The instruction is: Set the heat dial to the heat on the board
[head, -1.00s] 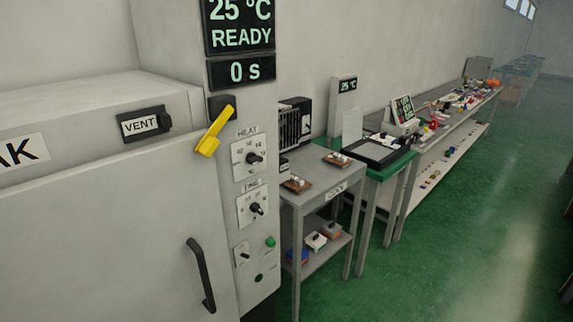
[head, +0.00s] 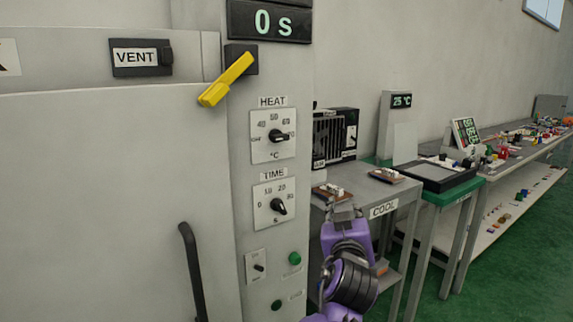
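The heat dial (head: 278,136) is a black knob on a white plate marked 40, 50, 60 and apparently 70, on the grey oven's control column. Its narrow end points right, close to the last mark. A small tilted board (head: 466,132) with green and red lines stands on the far bench, too small to read surely.
The time dial (head: 278,207) sits just below the heat dial. A yellow lever (head: 227,80) sticks out at its upper left. A black door handle (head: 192,270) stands at the left. The cool table (head: 408,190) is close on the right of the column.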

